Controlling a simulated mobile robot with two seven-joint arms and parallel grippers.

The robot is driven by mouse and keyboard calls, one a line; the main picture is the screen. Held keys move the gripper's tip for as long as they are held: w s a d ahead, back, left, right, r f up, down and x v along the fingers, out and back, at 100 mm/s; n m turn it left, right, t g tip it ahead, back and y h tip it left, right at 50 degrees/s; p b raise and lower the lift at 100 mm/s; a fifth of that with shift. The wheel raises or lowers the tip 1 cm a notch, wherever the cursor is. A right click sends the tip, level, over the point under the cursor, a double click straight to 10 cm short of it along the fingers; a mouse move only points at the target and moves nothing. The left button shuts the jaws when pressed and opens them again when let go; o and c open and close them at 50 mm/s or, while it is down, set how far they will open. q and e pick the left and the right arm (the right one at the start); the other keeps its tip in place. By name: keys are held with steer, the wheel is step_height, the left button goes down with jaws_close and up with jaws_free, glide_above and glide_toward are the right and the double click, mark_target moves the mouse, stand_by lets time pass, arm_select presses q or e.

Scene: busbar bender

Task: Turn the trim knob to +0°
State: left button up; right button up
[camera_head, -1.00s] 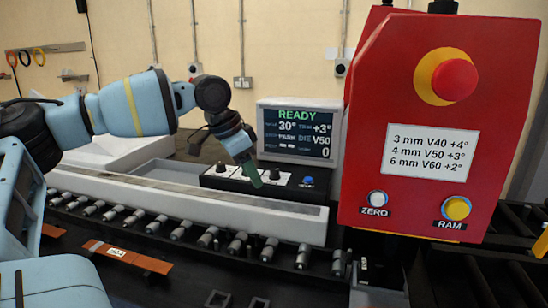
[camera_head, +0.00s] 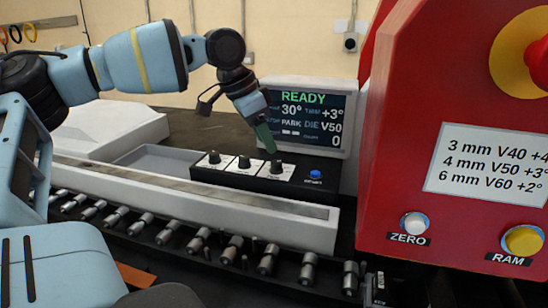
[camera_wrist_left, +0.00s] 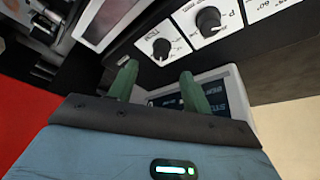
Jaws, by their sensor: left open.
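The trim knob (camera_head: 276,168) is a black knob with a white pointer mark, the rightmost of 3 knobs on the black control box (camera_head: 232,176). It also shows in the left wrist view (camera_wrist_left: 160,47), just beyond the fingertips. The display (camera_head: 305,113) reads READY, 30°, trim +3°, PARK, die V50 and 0. My left gripper (camera_head: 268,148) points down at the trim knob from above. In the left wrist view its green fingers (camera_wrist_left: 157,72) are apart with nothing between them, and the knob appears clear of them. My right gripper is out of view.
Two other knobs (camera_head: 244,163) sit close left of the trim knob, and a blue button (camera_head: 315,174) sits to its right. The red cabinet (camera_head: 440,225) with ZERO and RAM buttons fills the right. A row of metal rollers (camera_head: 230,249) runs in front.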

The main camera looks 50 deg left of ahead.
mark_target(276, 162)
arm_select(q)
steer(key=x, duration=0.6)
steer(key=shift+w+f, duration=0.15)
steer(key=shift+f, duration=0.1)
steer(key=shift+c, duration=0.4)
steer(key=c, duration=0.9)
